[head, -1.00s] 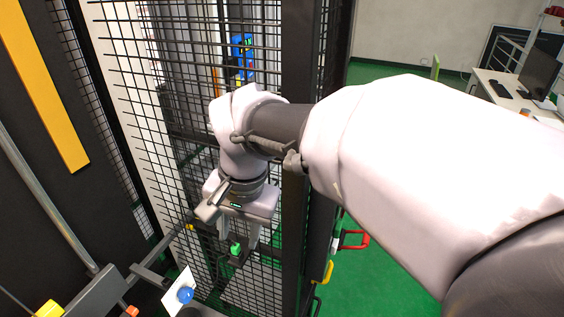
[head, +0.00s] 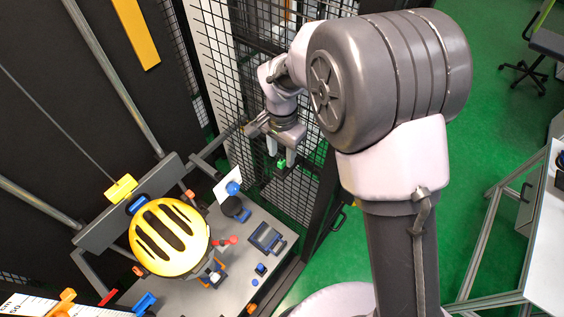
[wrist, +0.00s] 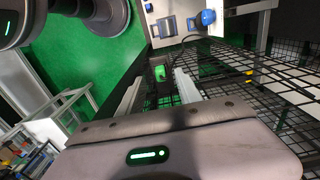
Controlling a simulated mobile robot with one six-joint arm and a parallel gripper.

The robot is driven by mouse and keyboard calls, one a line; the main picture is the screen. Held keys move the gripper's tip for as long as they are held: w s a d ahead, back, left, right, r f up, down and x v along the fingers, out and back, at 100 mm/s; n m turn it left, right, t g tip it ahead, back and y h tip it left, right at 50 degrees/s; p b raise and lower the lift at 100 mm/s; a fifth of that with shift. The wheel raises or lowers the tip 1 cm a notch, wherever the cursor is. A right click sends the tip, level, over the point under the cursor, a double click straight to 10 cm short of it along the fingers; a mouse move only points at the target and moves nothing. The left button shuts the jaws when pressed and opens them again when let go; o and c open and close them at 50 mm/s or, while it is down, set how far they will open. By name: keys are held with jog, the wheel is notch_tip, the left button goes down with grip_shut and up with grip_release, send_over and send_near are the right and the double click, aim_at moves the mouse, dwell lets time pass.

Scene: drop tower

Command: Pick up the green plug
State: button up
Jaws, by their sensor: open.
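The green plug (head: 281,163) is a small bright green piece on a dark mount at the mesh fence, just below my gripper in the head view. It also shows in the wrist view (wrist: 160,86), beyond and between my fingers. My gripper (head: 285,147) points down with its two pale fingers apart. In the wrist view the fingers (wrist: 156,90) stand open on either side of the plug's line, and nothing is held. I cannot tell how much distance is left between the fingertips and the plug.
A black mesh fence (head: 215,55) stands close beside my gripper. Open green floor (head: 490,130) lies to the right.

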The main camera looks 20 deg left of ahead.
aim_at(281, 160)
notch_tip(281, 160, down, 3)
jog(key=shift+w, duration=0.15)
jog(key=shift+c, duration=0.5)
grip_shut()
jog(key=shift+r, duration=0.1)
